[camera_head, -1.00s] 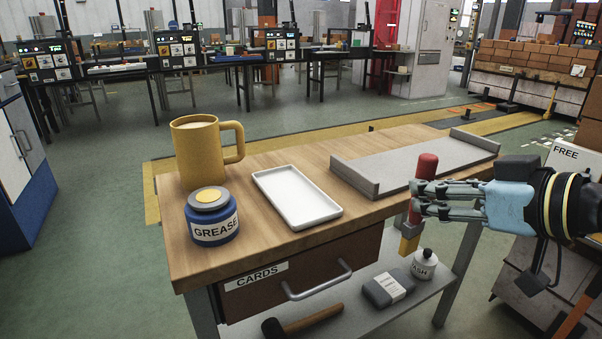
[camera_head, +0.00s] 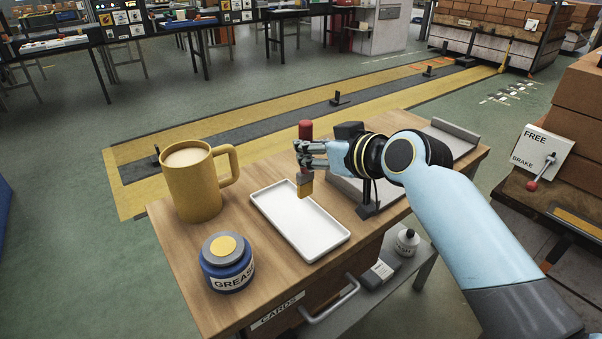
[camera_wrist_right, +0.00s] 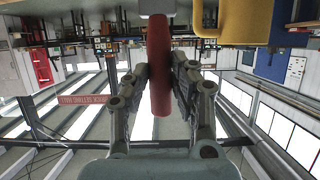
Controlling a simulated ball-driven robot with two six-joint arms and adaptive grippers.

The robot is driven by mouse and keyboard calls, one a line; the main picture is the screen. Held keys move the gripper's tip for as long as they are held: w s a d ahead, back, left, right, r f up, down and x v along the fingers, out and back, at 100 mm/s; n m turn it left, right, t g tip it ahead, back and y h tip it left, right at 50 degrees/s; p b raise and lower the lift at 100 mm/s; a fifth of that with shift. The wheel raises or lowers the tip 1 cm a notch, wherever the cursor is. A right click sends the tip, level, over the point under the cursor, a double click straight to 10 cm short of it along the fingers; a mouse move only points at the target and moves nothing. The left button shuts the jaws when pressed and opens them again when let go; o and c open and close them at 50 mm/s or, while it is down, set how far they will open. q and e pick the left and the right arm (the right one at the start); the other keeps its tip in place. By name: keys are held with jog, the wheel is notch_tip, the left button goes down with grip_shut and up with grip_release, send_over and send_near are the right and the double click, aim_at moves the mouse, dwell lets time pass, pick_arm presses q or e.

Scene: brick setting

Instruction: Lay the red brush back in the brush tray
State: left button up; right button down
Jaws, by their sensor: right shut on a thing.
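The red brush (camera_head: 305,130) is held upright, red handle up and its yellow and tan end down. My right gripper (camera_head: 303,155) is shut on its handle. In the head view the brush's lower end overlaps the far right rim of the empty white tray (camera_head: 300,223); it appears to be above it, though the exact height is hard to tell. In the right wrist view the red handle (camera_wrist_right: 159,65) lies between the two fingers. My left gripper is not in view.
A yellow mug (camera_head: 192,185) and a blue grease jar (camera_head: 228,265) stand left of the white tray. A grey holder with raised ends (camera_head: 447,138) lies at the right, partly hidden by my arm. A drawer handle (camera_head: 330,305) juts out in front.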

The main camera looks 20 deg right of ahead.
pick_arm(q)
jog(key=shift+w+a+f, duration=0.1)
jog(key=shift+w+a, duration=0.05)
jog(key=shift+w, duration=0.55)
pick_arm(e)
jog(key=f, duration=0.1)
jog(key=a+f, duration=0.1)
jog(key=f, duration=0.1)
jog(key=a+f, duration=0.1)
jog(key=f, duration=0.1)
jog(key=shift+s+f, duration=0.15)
jog(key=shift+f, duration=0.1)
jog(key=c, duration=1.1)
grip_release()
